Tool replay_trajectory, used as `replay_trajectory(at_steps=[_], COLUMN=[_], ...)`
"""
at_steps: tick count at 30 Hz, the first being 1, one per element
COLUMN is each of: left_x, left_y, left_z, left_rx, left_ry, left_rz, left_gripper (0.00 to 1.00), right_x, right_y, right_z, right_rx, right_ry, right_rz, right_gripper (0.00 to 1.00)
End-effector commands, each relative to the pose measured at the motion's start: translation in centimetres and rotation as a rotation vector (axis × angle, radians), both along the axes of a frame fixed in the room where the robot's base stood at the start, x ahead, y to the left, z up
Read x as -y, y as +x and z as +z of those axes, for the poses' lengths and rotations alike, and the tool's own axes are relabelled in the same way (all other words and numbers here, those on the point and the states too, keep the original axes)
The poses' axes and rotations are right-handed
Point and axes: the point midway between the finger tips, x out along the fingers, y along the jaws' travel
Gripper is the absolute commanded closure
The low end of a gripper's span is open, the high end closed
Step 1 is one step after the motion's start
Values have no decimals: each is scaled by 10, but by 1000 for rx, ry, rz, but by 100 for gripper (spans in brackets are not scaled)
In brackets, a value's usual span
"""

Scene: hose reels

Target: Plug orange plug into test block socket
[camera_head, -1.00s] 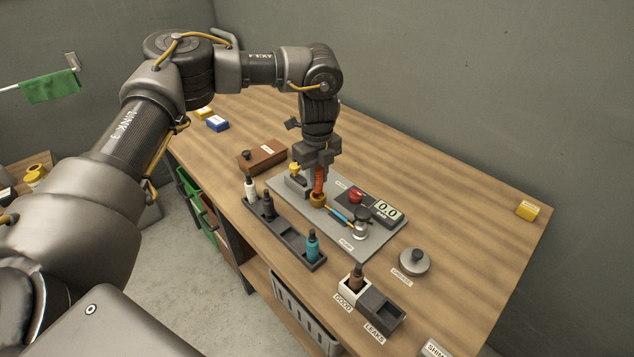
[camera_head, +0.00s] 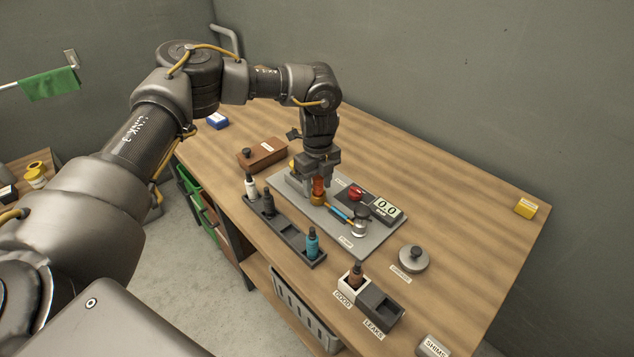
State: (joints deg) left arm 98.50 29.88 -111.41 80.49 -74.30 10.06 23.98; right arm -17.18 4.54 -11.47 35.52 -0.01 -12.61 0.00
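The orange plug (camera_head: 318,186) stands roughly upright at the brass-coloured test block socket (camera_head: 317,199), on the grey plate (camera_head: 352,243). My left gripper (camera_head: 318,174) comes down from above with its fingers around the plug's upper part, and looks shut on it. The fingers hide the plug's top. The plug's lower end meets the socket's mouth in this view; how deep it sits cannot be told. My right gripper is not in view.
A dark rack (camera_head: 286,233) with white, black and teal plugs stands in front. Good and leaks bins (camera_head: 380,307) are nearer. The right tabletop is mostly clear.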

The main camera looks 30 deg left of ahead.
Motion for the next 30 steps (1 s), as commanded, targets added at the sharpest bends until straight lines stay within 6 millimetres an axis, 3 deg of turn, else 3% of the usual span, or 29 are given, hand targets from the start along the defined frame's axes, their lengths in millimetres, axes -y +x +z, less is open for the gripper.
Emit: replay_trajectory(at_steps=[11,24,30], left_x=[0,0,0], left_y=[1,1,1], left_z=[9,96,119], left_rx=[3,5,3], left_ry=[0,1,1], left_rz=[0,-1,0], left_gripper=[54,54,54], right_x=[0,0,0], right_y=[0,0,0], right_z=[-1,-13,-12], right_rx=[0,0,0], right_ry=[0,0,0], right_rz=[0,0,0], right_gripper=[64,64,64])
